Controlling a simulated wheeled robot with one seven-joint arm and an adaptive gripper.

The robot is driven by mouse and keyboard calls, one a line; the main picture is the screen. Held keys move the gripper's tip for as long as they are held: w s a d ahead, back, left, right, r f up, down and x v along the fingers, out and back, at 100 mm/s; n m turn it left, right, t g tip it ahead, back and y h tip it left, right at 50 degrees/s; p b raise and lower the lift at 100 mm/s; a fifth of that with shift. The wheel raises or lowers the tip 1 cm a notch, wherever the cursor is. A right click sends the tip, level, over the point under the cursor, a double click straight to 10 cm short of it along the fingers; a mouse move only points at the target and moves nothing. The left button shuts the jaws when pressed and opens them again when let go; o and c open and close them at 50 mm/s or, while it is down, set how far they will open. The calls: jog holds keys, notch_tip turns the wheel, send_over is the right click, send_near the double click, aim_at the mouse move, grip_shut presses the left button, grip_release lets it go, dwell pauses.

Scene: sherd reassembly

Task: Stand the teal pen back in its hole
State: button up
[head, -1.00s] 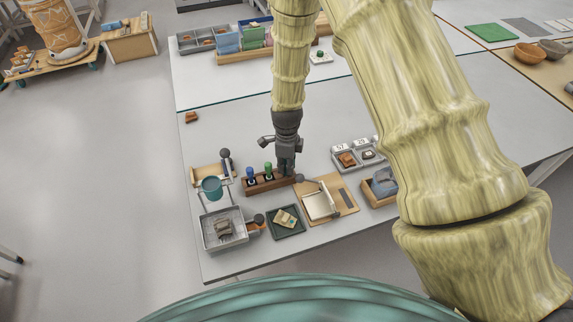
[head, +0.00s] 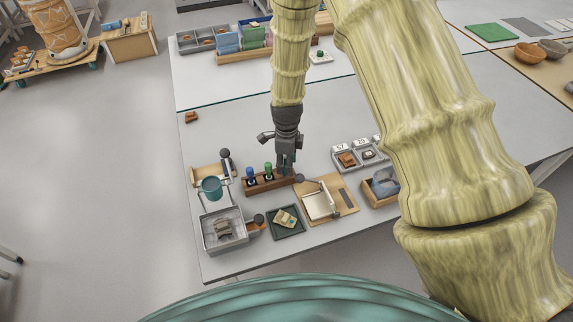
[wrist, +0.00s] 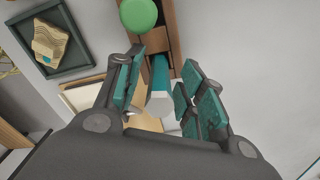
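The teal pen (wrist: 160,80) has a pale end cap facing the wrist camera and reaches down to the brown wooden rack (wrist: 174,22). It looks upright in the rack, but I cannot tell how deep it sits in its hole. My gripper (wrist: 163,66) is open around the pen, with teal-padded fingers on both sides and gaps beside it. In the head view my gripper (head: 287,168) points down over the right end of the rack (head: 258,188); the pen is hard to tell from the pads there.
A green-topped tool (wrist: 138,14) and a blue-topped tool (head: 250,172) stand in the same rack. A dark tray with a sherd (head: 286,221), a board with a white sheet (head: 320,203) and a grey tray (head: 225,230) lie nearby.

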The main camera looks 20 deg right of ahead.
notch_tip(320, 180, up, 10)
jog(key=shift+r, duration=0.2)
dwell(0.6)
